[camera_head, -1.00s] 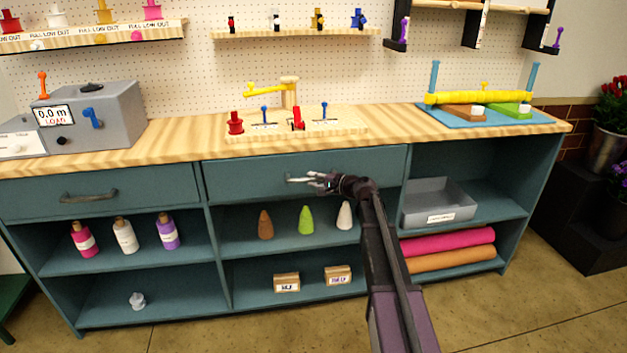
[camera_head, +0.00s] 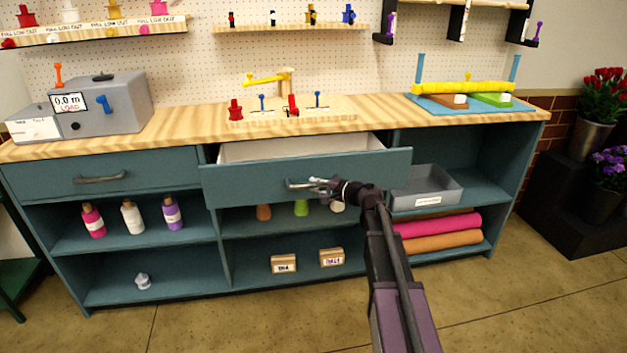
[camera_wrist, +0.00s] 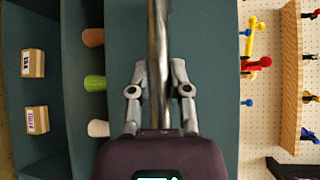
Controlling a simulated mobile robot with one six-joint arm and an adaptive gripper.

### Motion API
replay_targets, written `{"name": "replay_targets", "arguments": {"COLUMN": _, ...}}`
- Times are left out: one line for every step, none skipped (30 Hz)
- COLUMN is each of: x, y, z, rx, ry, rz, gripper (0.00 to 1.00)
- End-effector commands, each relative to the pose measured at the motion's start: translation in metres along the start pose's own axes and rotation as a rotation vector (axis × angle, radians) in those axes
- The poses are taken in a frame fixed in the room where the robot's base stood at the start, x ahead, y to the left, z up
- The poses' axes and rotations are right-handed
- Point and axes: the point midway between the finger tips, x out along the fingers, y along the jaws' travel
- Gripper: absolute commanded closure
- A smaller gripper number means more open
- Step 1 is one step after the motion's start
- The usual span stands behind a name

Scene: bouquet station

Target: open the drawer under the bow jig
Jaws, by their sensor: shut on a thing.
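The teal drawer (camera_head: 245,186) under the bow jig is partly open, and its pale inside shows behind the front panel. The bow jig (camera_head: 290,112) is a wooden board with red, blue and yellow parts on the bench top. My gripper (camera_head: 312,184) is shut on the metal drawer handle (camera_head: 293,184) at the middle of the drawer front. In the wrist view the handle (camera_wrist: 158,40) runs between the two fingers of my gripper (camera_wrist: 160,75). The drawer interior's floor is hidden.
A second, shut drawer (camera_head: 70,178) is at the left. Colored cones (camera_head: 264,212) stand on the shelf below the open drawer, partly hidden by it. A grey tray (camera_head: 425,188) sits on the right shelf. The floor in front is clear.

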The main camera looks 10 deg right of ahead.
Motion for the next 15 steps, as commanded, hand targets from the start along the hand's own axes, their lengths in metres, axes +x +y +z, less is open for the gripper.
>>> {"name": "replay_targets", "arguments": {"x": -0.011, "y": 0.004, "z": 0.013, "rx": 0.0, "ry": -0.002, "rz": 0.0, "gripper": 1.0}}
{"name": "replay_targets", "arguments": {"x": -0.015, "y": 0.005, "z": 0.018, "rx": 0.0, "ry": -0.002, "rz": 0.0, "gripper": 1.0}}
{"name": "replay_targets", "arguments": {"x": -0.021, "y": 0.006, "z": 0.023, "rx": 0.0, "ry": -0.002, "rz": 0.0, "gripper": 1.0}}
{"name": "replay_targets", "arguments": {"x": -0.024, "y": 0.007, "z": 0.027, "rx": 0.0, "ry": -0.002, "rz": 0.0, "gripper": 1.0}}
{"name": "replay_targets", "arguments": {"x": -0.028, "y": 0.009, "z": 0.03, "rx": 0.0, "ry": -0.002, "rz": 0.0, "gripper": 1.0}}
{"name": "replay_targets", "arguments": {"x": -0.032, "y": 0.01, "z": 0.034, "rx": 0.0, "ry": -0.002, "rz": 0.0, "gripper": 1.0}}
{"name": "replay_targets", "arguments": {"x": -0.035, "y": 0.01, "z": 0.037, "rx": 0.0, "ry": -0.002, "rz": 0.0, "gripper": 1.0}}
{"name": "replay_targets", "arguments": {"x": -0.037, "y": 0.011, "z": 0.039, "rx": 0.0, "ry": -0.002, "rz": 0.0, "gripper": 1.0}}
{"name": "replay_targets", "arguments": {"x": -0.04, "y": 0.012, "z": 0.042, "rx": 0.0, "ry": -0.002, "rz": 0.0, "gripper": 1.0}}
{"name": "replay_targets", "arguments": {"x": -0.042, "y": 0.012, "z": 0.043, "rx": 0.0, "ry": -0.002, "rz": 0.0, "gripper": 1.0}}
{"name": "replay_targets", "arguments": {"x": -0.043, "y": 0.013, "z": 0.044, "rx": 0.0, "ry": -0.002, "rz": 0.0, "gripper": 1.0}}
{"name": "replay_targets", "arguments": {"x": -0.044, "y": 0.013, "z": 0.046, "rx": 0.0, "ry": -0.002, "rz": 0.0, "gripper": 1.0}}
{"name": "replay_targets", "arguments": {"x": -0.045, "y": 0.013, "z": 0.046, "rx": 0.0, "ry": -0.002, "rz": 0.0, "gripper": 1.0}}
{"name": "replay_targets", "arguments": {"x": -0.046, "y": 0.013, "z": 0.047, "rx": 0.0, "ry": -0.002, "rz": 0.0, "gripper": 1.0}}
{"name": "replay_targets", "arguments": {"x": -0.046, "y": 0.014, "z": 0.047, "rx": 0.0, "ry": -0.002, "rz": 0.0, "gripper": 1.0}}
